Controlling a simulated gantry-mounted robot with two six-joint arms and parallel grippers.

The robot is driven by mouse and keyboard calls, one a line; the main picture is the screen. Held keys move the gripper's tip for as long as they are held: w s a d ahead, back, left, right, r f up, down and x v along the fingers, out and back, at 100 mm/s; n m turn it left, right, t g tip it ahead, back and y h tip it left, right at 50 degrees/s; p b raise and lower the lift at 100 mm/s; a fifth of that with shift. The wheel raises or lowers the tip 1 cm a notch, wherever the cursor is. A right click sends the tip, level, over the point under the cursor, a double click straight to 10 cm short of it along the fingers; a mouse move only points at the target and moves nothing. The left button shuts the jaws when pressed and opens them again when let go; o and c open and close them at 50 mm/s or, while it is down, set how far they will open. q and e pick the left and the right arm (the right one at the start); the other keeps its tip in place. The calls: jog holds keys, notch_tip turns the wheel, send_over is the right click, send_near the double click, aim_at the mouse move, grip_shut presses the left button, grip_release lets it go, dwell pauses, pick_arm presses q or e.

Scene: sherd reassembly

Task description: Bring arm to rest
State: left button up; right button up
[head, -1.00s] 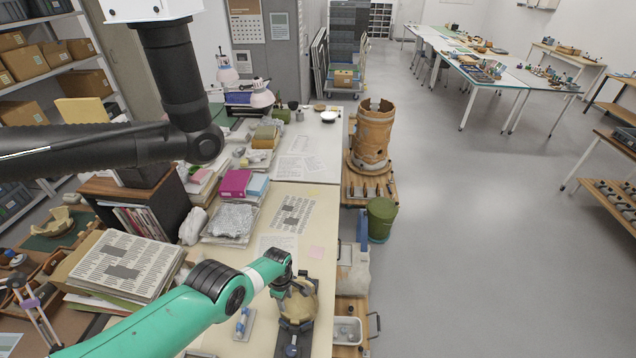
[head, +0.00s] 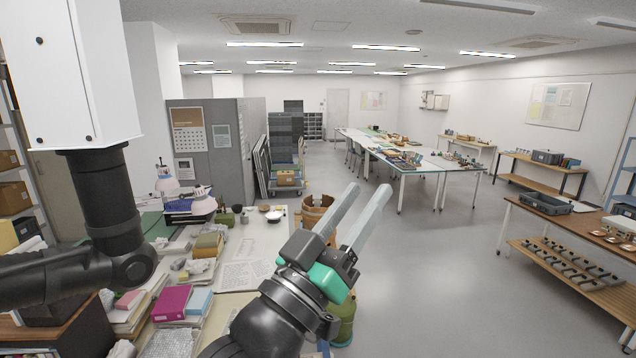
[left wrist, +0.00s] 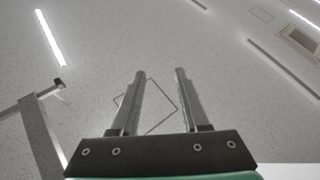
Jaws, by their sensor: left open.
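My left gripper (head: 352,218) is raised in the head view, pointing up and away from me over the aisle side of the near table. Its two pale fingers are apart with nothing between them. In the left wrist view the same gripper (left wrist: 160,75) shows open and empty against the ceiling. The black left arm below it runs down to the bottom edge of the head view. My right gripper is in neither view.
The cluttered near table (head: 238,248) holds a magenta box (head: 171,303), papers and lamps. A brown barrel-like vessel (head: 318,205) stands behind my gripper, partly hidden. Grey floor (head: 430,290) is clear to the right. A table with a lower shelf (head: 570,265) stands far right.

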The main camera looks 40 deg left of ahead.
pick_arm(q)
jog(key=s+d+r+m+t+h, duration=0.1)
jog(key=s+d+r, duration=0.1)
jog(key=s, duration=0.4)
jog(key=s+d+r+m+t+h, duration=0.1)
jog(key=s+r+m+t, duration=0.1)
jog(key=s+r, duration=0.2)
jog(key=shift+s+d+r+m+t, duration=0.3)
jog(key=shift+s+d+r, duration=0.1)
jog(key=shift+s, duration=0.7)
